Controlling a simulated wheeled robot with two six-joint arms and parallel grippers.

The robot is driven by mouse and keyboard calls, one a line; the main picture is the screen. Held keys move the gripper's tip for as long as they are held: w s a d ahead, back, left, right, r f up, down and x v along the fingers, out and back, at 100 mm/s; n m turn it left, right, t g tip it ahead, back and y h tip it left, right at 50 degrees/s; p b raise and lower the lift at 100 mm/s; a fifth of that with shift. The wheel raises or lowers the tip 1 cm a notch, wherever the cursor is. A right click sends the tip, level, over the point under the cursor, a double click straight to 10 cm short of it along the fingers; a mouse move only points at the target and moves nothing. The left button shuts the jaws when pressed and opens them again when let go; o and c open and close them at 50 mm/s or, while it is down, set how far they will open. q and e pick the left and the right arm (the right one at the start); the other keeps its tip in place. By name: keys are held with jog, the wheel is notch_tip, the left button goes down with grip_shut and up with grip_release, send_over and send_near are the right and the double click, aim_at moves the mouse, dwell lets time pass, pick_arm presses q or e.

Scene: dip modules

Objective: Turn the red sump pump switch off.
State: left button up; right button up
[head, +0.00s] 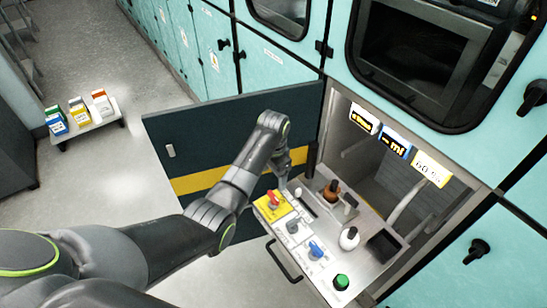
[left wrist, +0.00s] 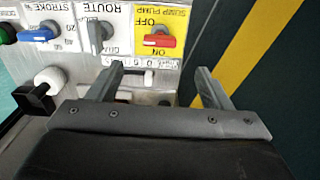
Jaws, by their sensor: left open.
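The red sump pump switch (head: 272,200) sits on a yellow plate at the far left corner of the pulled-out control panel. In the left wrist view the switch (left wrist: 159,41) is a red lever lying roughly crosswise on the yellow plate (left wrist: 172,12), between the OFF and ON labels. My left gripper (head: 284,184) is over that corner of the panel. In the left wrist view its two fingers (left wrist: 160,76) are apart and empty, with the switch beyond the gap between the tips, and no contact visible. My right gripper is not in view.
Beside the switch are a grey route switch (left wrist: 101,36), a blue knob (head: 316,249) and a green button (head: 341,282). A white-capped knob (head: 349,238) and a brown-orange knob (head: 332,190) stand behind. A dark open door (head: 215,145) is close by. A low stand (head: 84,123) holds several boxes.

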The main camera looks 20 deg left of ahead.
pick_arm(q)
notch_tip(320, 180, up, 7)
dwell(0.3)
jog(key=shift+f, duration=0.1)
jog(key=s+a+f+n, duration=0.25)
jog(key=s+f, duration=0.25)
jog(key=f, duration=0.5)
jog(key=s+a+f+n, duration=0.1)
jog(key=s+a+f, duration=0.2)
jog(key=s+f, duration=0.55)
jog(key=s+a+f+n, duration=0.1)
jog(key=s+a+f, duration=0.15)
jog(key=f, duration=1.05)
jog(key=s+a+f+n, duration=0.1)
jog(key=s+f, duration=0.3)
jog(key=s, duration=0.8)
jog(key=s+a+f+n, duration=0.1)
jog(key=s+f, duration=0.4)
jog(key=s, duration=0.7)
jog(key=s+a+f+n+t+y, duration=0.1)
jog(key=s+f, duration=0.4)
jog(key=s, duration=0.7)
jog(key=shift+a+n, duration=0.45)
jog(key=shift+a, duration=0.65)
